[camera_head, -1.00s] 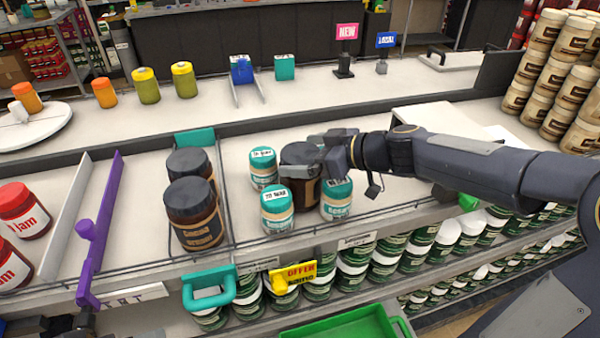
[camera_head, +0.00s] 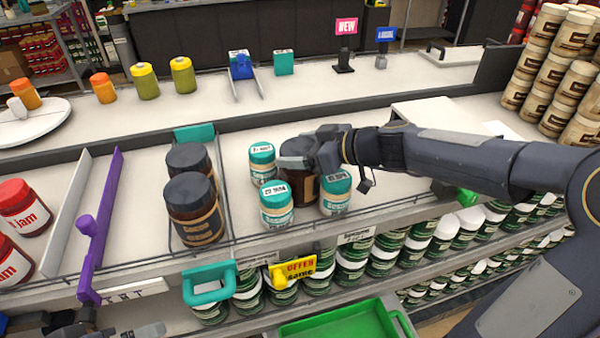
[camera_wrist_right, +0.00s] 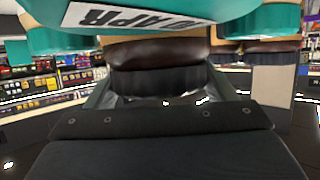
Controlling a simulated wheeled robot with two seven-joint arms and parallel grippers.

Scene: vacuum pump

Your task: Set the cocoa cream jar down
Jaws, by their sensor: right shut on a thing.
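The cocoa cream jar (camera_head: 305,187), brown with a dark lid, stands upright among three teal-lidded jars on the shelf. My right gripper (camera_head: 318,152) is shut on it near the lid. Whether its base touches the shelf is hidden by the front jars. In the right wrist view the brown jar (camera_wrist_right: 155,54) is between the fingers, partly covered by a close teal lid (camera_wrist_right: 190,28). Two similar dark-lidded jars (camera_head: 194,222) stand in the lane to the left. Part of my left gripper (camera_head: 105,328) shows at the bottom left edge; its jaws are unclear.
Teal-lidded jars (camera_head: 276,212) crowd the held jar in front, behind-left and right (camera_head: 336,200). A wire divider (camera_head: 224,195) separates the dark-jar lane. A purple divider (camera_head: 103,215) stands farther left. A green basket (camera_head: 340,325) is below the shelf edge.

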